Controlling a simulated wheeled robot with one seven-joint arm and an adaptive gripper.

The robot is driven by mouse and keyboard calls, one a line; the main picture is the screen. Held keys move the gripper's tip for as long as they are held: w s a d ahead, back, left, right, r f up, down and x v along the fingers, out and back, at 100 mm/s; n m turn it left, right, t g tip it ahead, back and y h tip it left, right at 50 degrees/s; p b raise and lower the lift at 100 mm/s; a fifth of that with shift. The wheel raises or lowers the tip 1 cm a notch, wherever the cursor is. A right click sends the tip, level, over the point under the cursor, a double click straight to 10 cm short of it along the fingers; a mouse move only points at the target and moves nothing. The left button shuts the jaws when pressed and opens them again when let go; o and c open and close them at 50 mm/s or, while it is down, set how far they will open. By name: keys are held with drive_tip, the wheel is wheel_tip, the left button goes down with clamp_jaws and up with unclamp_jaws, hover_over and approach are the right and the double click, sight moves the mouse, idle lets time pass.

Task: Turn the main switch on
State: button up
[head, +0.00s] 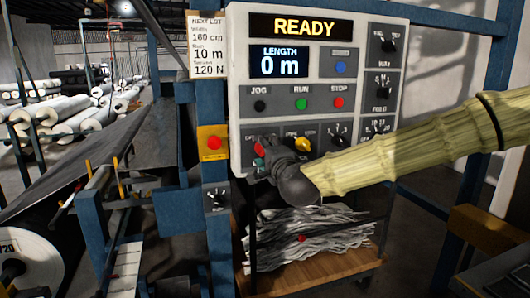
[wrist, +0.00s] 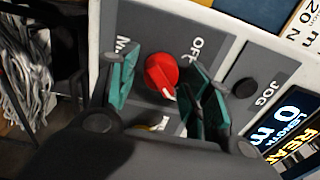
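The main switch is a red rotary knob (wrist: 160,73) with a white pointer mark, on a grey plate with "OFF" printed beside it. In the wrist view the pointer end lies toward the lower right of the knob; a lower label is mostly hidden. My gripper (wrist: 163,77) is open, with its teal-padded fingers on either side of the knob. Gaps show between pads and knob, so it does not look gripped. In the head view, my gripper (head: 258,153) is at the panel's lower left and covers most of the knob.
The control panel (head: 233,100) shows "READY" and "0 m". The black JOG button (wrist: 245,88) is close to one finger. A yellow knob (head: 303,144) sits right of my gripper. A yellow box with a red button (head: 214,143) is to the left. A wooden cart (head: 345,266) stands below.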

idle(0.3)
drive_tip(key=v, duration=1.2)
wheel_tip(320, 180, down, 20)
drive_tip(key=n+g+p, duration=0.2)
drive_tip(key=n+g, duration=0.1)
drive_tip(key=g, duration=0.1)
drive_tip(key=s+d+f+n+g+h+p, duration=0.1)
drive_tip(key=s+d+f+n+g, duration=0.3)
drive_tip(key=f, duration=0.7)
drive_tip(key=s+a+f+g+h+p, duration=0.1)
drive_tip(key=s+f, duration=0.6)
drive_tip(key=f, duration=0.3)
drive_tip(key=s+d+f+n+g+h+p, duration=0.1)
drive_tip(key=s+d+f+n+g, duration=0.1)
drive_tip(key=s+d+f, duration=0.3)
drive_tip(key=s+d+f+n+g+h+p, duration=0.1)
drive_tip(key=s+d+f, duration=0.4)
drive_tip(key=s, duration=0.9)
drive_tip(key=s+d+f+n+g+h, duration=0.1)
drive_tip(key=s+d+f+n+g, duration=0.3)
drive_tip(key=s+f, duration=0.5)
drive_tip(key=shift+s+d+f+g+h+p, duration=0.15)
drive_tip(key=shift+s+d+g+h+p, duration=0.2)
drive_tip(key=shift+s+d+g, duration=0.4)
drive_tip(key=shift+w+d, duration=0.1)
drive_tip(key=shift+w, duration=0.15)
